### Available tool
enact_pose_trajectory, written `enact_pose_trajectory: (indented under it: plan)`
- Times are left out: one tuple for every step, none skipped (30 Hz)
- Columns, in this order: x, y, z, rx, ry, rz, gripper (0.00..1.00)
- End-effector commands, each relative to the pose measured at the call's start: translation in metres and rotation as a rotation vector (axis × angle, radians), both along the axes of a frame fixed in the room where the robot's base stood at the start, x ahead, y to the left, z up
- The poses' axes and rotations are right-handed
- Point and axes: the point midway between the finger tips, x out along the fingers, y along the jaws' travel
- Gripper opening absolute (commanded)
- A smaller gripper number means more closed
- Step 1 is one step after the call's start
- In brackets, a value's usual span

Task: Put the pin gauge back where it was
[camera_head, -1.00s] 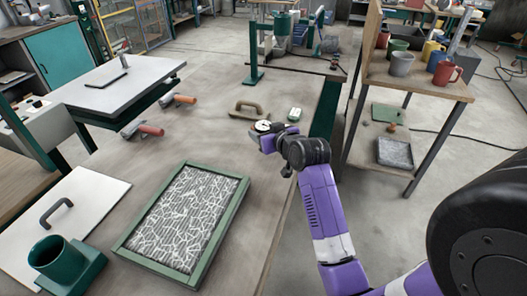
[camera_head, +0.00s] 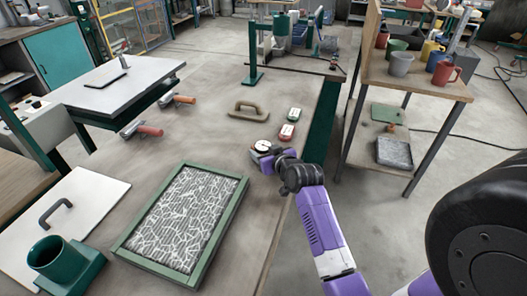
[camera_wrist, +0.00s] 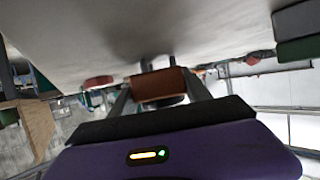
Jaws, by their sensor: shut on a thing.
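The pin gauge (camera_head: 263,147), with a round white dial face, is held at the end of my arm in the head view. My gripper (camera_head: 268,156) is shut on it, over the bare tabletop to the right of the framed fibre panel's far corner. In the wrist view, a brown block-shaped part (camera_wrist: 158,84) of the held thing sits between the fingers of my gripper (camera_wrist: 160,88). I cannot tell how far it is above the table.
A red-and-white item (camera_head: 287,131) and a green-and-white item (camera_head: 294,114) lie just beyond my gripper. A brown handled float (camera_head: 248,110) lies behind it. The green-framed fibre panel (camera_head: 243,187) is at near left. Bare tabletop lies between.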

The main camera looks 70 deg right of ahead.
Motion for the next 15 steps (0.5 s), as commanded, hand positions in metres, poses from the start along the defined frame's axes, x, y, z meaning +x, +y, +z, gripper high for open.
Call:
enact_pose_trajectory:
  plan:
    - [0.0002, -0.0002, -0.002, -0.001, -0.002, 0.0, 0.0]
    - [0.0002, -0.0002, -0.0028, -0.001, -0.002, 0.0, 0.0]
    - [0.0, -0.0001, -0.0022, 0.0, 0.0, 0.0, 0.64]
    - [-0.0001, -0.0001, -0.0022, 0.0, 0.0, 0.0, 0.7]
    - [-0.0001, -0.0001, -0.0022, 0.0, 0.0, 0.0, 0.76]
    - [-0.0001, -0.0001, -0.0022, 0.0, 0.0, 0.0, 0.78]
    - [0.0, 0.0, -0.0022, 0.001, 0.001, 0.0, 0.78]
    - [0.0, 0.0, -0.0022, 0.001, 0.001, 0.0, 0.78]
    - [0.0, 0.0, -0.0022, 0.001, 0.001, 0.0, 0.78]
    - [0.0, 0.0, -0.0021, 0.001, 0.001, 0.0, 0.78]
    - [0.0, 0.0, -0.0021, 0.001, 0.001, 0.0, 0.78]
    - [-0.0001, 0.0001, -0.002, 0.001, 0.001, 0.0, 0.78]
    - [-0.0001, 0.0001, -0.002, 0.0, 0.0, 0.0, 0.78]
    - [0.0, 0.0, -0.0017, 0.0, 0.0, 0.0, 0.78]
    - [-0.0001, 0.0, -0.0007, 0.0, 0.0, 0.0, 0.78]
